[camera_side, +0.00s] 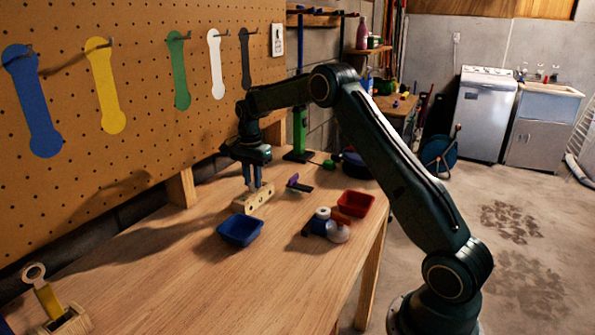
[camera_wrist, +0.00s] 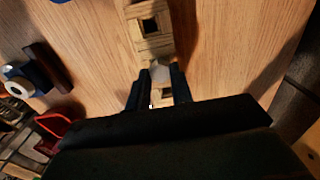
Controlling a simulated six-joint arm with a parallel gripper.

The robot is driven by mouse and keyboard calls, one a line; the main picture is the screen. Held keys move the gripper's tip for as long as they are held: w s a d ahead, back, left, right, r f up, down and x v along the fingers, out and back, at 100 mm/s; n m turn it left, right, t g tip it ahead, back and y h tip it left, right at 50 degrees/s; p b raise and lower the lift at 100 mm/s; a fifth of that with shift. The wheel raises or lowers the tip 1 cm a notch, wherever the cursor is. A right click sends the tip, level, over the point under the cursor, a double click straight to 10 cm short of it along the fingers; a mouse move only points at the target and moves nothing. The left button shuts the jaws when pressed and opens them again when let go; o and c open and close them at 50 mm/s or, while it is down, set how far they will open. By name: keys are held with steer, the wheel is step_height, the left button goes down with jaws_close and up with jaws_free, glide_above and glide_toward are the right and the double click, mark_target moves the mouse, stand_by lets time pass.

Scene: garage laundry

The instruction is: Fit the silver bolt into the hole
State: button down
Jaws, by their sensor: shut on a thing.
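A wooden block (camera_side: 257,203) with dark holes stands on the workbench. In the wrist view the block (camera_wrist: 138,12) shows one square hole above my fingertips and part of another hole between the fingers. My gripper (camera_side: 253,186) points down directly over the block. In the wrist view my gripper (camera_wrist: 161,76) is shut on the silver bolt (camera_wrist: 160,71), seen as a pale rounded shape between the fingers. The bolt's lower end is hidden, so I cannot tell whether it is in a hole or above it.
A blue bin (camera_side: 240,231) stands just in front of the block. The pegboard (camera_side: 150,130) rises behind. The bench's left front is mostly clear.

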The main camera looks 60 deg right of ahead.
steer(key=shift+f, duration=0.25)
steer(key=c, duration=1.1)
jaws_free()
steer(key=shift+c, duration=0.2)
steer(key=shift+r, duration=0.1)
step_height(320, 180, up, 14)
